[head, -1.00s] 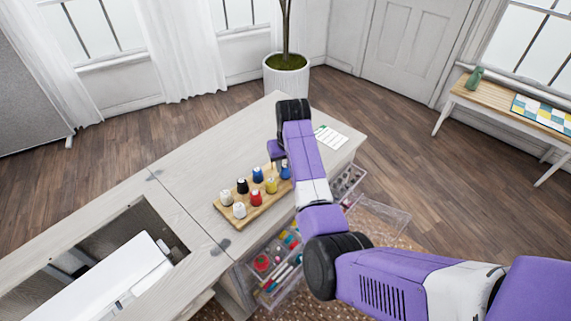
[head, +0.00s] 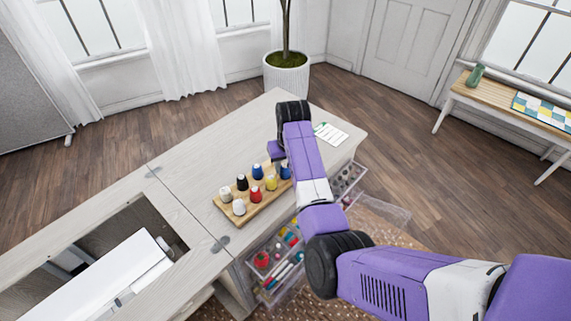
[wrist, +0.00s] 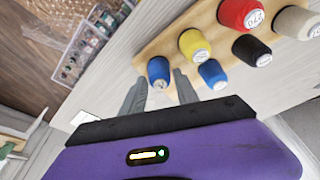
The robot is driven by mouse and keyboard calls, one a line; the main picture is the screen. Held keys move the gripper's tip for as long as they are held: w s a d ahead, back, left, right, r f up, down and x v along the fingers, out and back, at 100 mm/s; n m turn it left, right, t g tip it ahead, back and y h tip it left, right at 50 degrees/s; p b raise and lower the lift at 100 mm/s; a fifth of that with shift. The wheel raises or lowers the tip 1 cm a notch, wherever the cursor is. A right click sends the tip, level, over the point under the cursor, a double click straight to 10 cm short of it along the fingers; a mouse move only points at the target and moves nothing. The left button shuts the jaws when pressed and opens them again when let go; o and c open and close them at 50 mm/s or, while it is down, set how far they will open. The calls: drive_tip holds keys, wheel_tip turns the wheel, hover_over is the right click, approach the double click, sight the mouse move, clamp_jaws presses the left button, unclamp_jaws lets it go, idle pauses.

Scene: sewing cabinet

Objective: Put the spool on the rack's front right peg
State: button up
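A blue spool (wrist: 158,72) stands upright at the rack's front right corner, where the front right peg is. It also shows in the head view (head: 286,171), partly behind my arm. My gripper (wrist: 160,80) is open, with one finger on each side of this spool and what look like narrow gaps between. The wooden rack (head: 226,219) lies on the cabinet top; its light edge shows in the wrist view (wrist: 143,54). The rack's back right peg is hidden behind my fingers and arm.
The rack also holds a yellow spool (wrist: 194,45), another blue spool (wrist: 212,74), a red spool (wrist: 240,12), a black one (wrist: 251,50) and white ones. Open clear drawers (head: 277,264) stick out in front. A paper card (head: 331,134) lies at the back right.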

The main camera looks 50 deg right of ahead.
drive_tip(key=shift+o, duration=1.3)
drive_tip(key=shift+r, duration=0.15)
drive_tip(key=v, duration=0.7)
drive_tip(key=shift+r, duration=0.25)
drive_tip(key=shift+s+a, duration=0.1)
